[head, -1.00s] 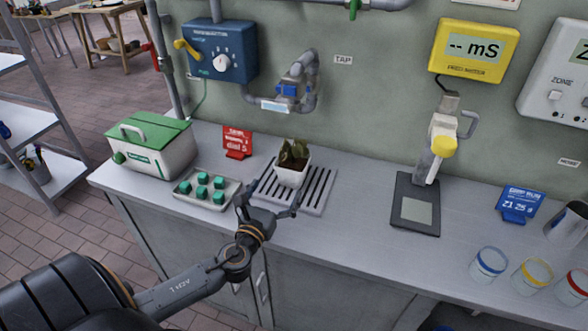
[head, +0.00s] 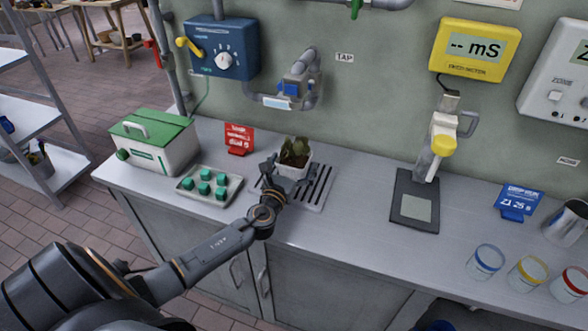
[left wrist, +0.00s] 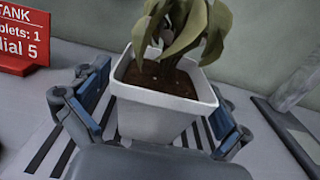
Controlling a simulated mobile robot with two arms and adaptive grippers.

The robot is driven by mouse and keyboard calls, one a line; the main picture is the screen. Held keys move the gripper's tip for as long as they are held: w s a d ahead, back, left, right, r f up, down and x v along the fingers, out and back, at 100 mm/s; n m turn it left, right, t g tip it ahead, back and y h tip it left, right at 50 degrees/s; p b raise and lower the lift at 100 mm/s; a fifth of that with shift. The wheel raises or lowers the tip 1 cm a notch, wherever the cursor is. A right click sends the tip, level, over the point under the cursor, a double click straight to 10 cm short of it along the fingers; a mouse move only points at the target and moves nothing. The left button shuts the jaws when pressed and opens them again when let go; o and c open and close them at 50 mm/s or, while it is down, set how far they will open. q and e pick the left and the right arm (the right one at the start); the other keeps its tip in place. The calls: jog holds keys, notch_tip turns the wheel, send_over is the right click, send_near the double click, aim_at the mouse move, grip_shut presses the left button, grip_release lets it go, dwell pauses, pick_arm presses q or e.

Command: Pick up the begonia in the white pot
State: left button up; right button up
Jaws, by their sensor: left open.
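The begonia (head: 294,150) has green leaves and stands upright in a square white pot (head: 297,168) on the slotted drain grate (head: 318,187) under the tap. In the left wrist view the white pot (left wrist: 160,112) fills the middle, with dark soil and the begonia leaves (left wrist: 183,30) above it. My left gripper (head: 286,173) is open at the pot's near side. In the left wrist view its blue-padded fingers (left wrist: 157,106) stand on either side of the pot, and I cannot tell whether they touch it. My right gripper is not in view.
A tray of green blocks (head: 208,203) and a green-lidded box (head: 155,158) stand left of the grate. A red sign (head: 239,139) stands behind. A black scale (head: 415,200) stands to the right, beyond clear counter. Glass cups (head: 485,262) stand at far right.

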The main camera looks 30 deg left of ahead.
pick_arm(q)
jog(key=c, duration=1.2)
jog(key=shift+r, duration=0.1)
jog(key=shift+c, duration=1)
jog(key=shift+r, duration=0.1)
